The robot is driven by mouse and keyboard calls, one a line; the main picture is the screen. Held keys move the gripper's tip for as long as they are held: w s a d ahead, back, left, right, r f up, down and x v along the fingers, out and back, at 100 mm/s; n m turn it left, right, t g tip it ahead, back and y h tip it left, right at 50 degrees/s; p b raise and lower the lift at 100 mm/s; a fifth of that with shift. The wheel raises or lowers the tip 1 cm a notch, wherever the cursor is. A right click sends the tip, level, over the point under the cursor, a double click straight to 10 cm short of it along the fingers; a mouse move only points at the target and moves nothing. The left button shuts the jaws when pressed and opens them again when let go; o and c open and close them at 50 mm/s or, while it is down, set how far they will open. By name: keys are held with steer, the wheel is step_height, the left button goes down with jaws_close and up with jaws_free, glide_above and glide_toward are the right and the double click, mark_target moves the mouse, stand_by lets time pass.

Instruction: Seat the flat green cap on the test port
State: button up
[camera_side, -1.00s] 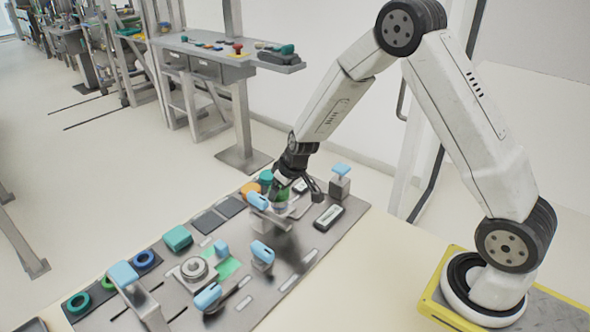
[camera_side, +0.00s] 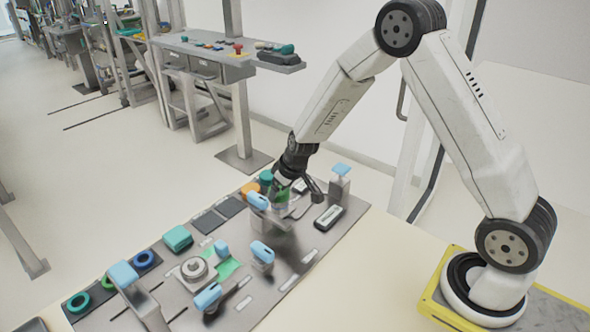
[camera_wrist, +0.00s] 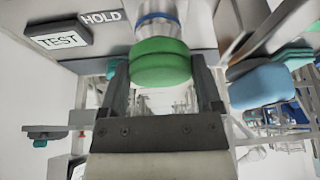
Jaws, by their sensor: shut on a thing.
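The flat green cap (camera_wrist: 160,62) sits between the two fingers of my gripper (camera_wrist: 164,85) in the wrist view, and the gripper is shut on it. A pale cylindrical port with a blue ring (camera_wrist: 158,22) lines up directly behind the cap, which covers its end. I cannot tell whether the cap is fully seated or just touching. In the side view my gripper (camera_side: 296,190) is low over the far right part of the panel, with the green cap (camera_side: 281,194) partly hidden beneath it.
In the wrist view, a TEST label (camera_wrist: 58,42) and a HOLD label (camera_wrist: 102,18) lie left of the port. A blue-topped clamp (camera_side: 260,201) stands close by the gripper; another blue-topped post (camera_side: 340,170) is to its right. Teal (camera_side: 265,177) and orange (camera_side: 250,188) round parts lie just behind.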

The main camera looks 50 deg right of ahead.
steer(key=shift+f, duration=1)
stand_by(1.9)
steer(key=o, duration=1)
steer(key=shift+o, duration=0.2)
steer(key=shift+r, duration=0.15)
steer(key=shift+r, duration=3.85)
